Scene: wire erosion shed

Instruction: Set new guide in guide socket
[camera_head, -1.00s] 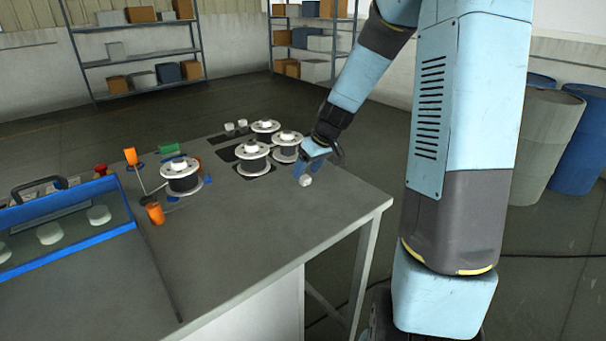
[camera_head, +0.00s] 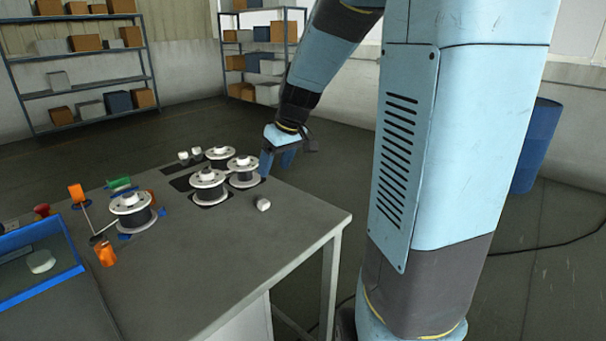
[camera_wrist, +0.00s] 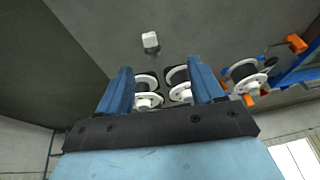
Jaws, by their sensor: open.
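A small white cylinder-like piece (camera_head: 263,204) lies on the grey table near its right edge; it also shows in the wrist view (camera_wrist: 150,41). Two similar small white pieces (camera_head: 190,155) stand at the table's back, behind the spools. I cannot tell which of these is the new guide. The guide socket cannot be made out. My gripper (camera_head: 277,163) is above the table's back right edge, beyond the lone white piece and clear of it. In the wrist view its two blue fingers (camera_wrist: 163,80) are wide apart with nothing held between them.
Three wire spools (camera_head: 208,187) stand grouped left of my gripper. Another spool (camera_head: 131,212) stands further left, among orange posts (camera_head: 104,252) and a green part (camera_head: 118,183). A blue-framed case (camera_head: 70,248) is at far left. The table's front right (camera_head: 230,255) is clear.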

